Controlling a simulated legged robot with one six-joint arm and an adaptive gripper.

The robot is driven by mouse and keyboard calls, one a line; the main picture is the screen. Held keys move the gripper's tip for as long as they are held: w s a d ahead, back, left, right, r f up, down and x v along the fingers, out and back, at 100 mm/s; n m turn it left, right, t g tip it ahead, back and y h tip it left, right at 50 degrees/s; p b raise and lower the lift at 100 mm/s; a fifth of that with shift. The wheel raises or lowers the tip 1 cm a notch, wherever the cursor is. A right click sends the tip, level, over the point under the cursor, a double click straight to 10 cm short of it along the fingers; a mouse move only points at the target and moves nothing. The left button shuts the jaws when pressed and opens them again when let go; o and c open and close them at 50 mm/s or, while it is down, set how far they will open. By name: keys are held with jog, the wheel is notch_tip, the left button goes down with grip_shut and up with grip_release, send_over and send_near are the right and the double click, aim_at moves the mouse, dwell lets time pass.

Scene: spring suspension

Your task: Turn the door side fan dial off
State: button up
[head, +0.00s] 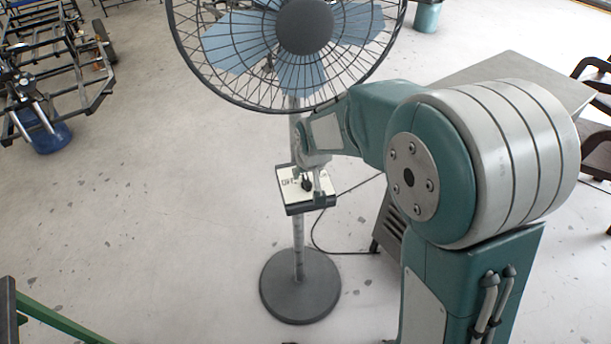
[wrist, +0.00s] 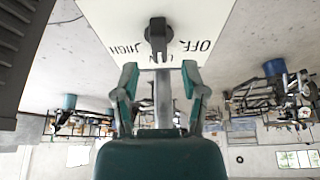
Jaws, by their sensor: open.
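The fan dial is a black knob (wrist: 158,33) on a white panel (wrist: 215,18) in the wrist view. "HIGH" is printed left of it and "OFF" right of it. Its narrow end points down the picture, between these labels, toward another label partly hidden. My gripper (wrist: 160,76) is open, its two fingers apart just below the knob, not around it. In the head view the knob (head: 307,184) is small and dark on the control box (head: 307,206) of the fan's pole. My gripper (head: 318,178) is over that box; its fingertips are too small to judge there.
The fan's caged head (head: 305,28) stands above the box, close to my arm. Its round base (head: 300,286) is on the floor. A grey table or cabinet (head: 500,80) is at right, with a cable running to it.

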aim_at(304, 179)
jog(key=shift+x, duration=1.6)
grip_shut()
jog(key=shift+n, duration=0.4)
jog(key=n+y, duration=0.1)
jog(key=n, duration=0.1)
jog(key=n+g+y, duration=0.1)
jog(key=n, duration=0.2)
jog(key=shift+a, duration=0.1)
jog(key=n+g, duration=0.1)
jog(key=n, duration=0.2)
jog(key=n+g+y, duration=0.1)
jog(key=n, duration=0.1)
jog(key=shift+s+a+n, duration=0.1)
jog(key=shift+s+n, duration=0.1)
jog(key=shift+n, duration=0.2)
